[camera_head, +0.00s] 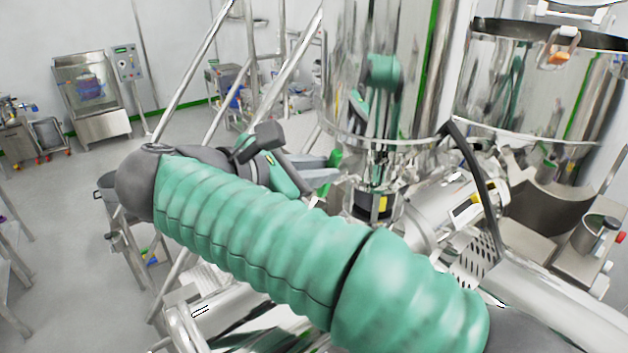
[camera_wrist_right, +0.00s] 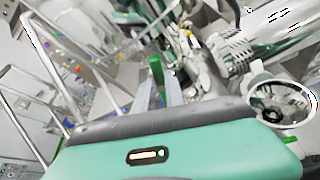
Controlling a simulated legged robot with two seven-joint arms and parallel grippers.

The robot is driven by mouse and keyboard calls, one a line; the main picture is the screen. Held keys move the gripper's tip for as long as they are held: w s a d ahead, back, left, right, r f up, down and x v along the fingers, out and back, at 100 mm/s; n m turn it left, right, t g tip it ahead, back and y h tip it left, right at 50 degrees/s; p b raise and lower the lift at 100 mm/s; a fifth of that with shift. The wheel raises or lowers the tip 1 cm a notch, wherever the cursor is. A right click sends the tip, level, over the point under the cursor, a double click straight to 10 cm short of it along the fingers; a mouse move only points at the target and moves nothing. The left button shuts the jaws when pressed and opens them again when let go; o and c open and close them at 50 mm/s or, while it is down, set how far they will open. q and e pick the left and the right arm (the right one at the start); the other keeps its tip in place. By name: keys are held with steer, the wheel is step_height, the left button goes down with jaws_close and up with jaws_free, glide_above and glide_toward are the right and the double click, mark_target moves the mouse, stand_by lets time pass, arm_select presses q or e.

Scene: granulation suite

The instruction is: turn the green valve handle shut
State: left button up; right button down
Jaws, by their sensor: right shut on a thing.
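The green valve handle (camera_head: 335,158) shows as a small upright green piece just beyond my right gripper's fingertips, left of the shiny vessel's lower end. My right gripper (camera_head: 322,170) is shut on it, with its grey fingers reaching in from the left. In the right wrist view the handle (camera_wrist_right: 156,68) stands up at the tips of the fingers (camera_wrist_right: 162,88). The fingers hide part of the handle, and the valve body behind it is hard to make out. My left gripper is in neither view.
A tall steel vessel (camera_head: 370,100) rises directly behind the handle. A wide steel bowl (camera_head: 530,85) stands at the right, with a black hose (camera_head: 475,175) in front. Steel frame poles (camera_head: 190,75) slant at the left. Open floor (camera_head: 60,210) lies farther left.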

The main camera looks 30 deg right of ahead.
steer(key=f+m+t+b, duration=0.1)
steer(key=m+b, duration=0.2)
steer(key=b, duration=0.2)
steer(key=s+m+t+h+b, duration=0.1)
steer(key=m+t+b, duration=0.1)
steer(key=b, duration=0.4)
steer(key=f+m+t+h+b, duration=0.1)
steer(key=m+b, duration=0.3)
steer(key=b, duration=0.2)
steer(key=shift+s+d+f+t, duration=0.1)
steer(key=shift+s+f+t, duration=0.2)
steer(key=shift+f, duration=0.05)
steer(key=shift+r+m+h+b, duration=0.1)
steer(key=shift+m+h+b, duration=0.2)
steer(key=shift+m+b, duration=0.85)
steer(key=c, duration=1.6)
jaws_free()
steer(key=shift+o, duration=1)
steer(key=shift+w+d, duration=0.15)
steer(key=shift+d, duration=0.15)
glide_toward(328, 187)
steer(key=s+a, duration=0.1)
steer(key=s+a+r, duration=0.1)
steer(key=s+a, duration=0.1)
steer(key=shift+s+a+r+b, duration=0.2)
steer(key=shift+a+r+b, duration=0.15)
steer(key=shift+a+r, duration=0.05)
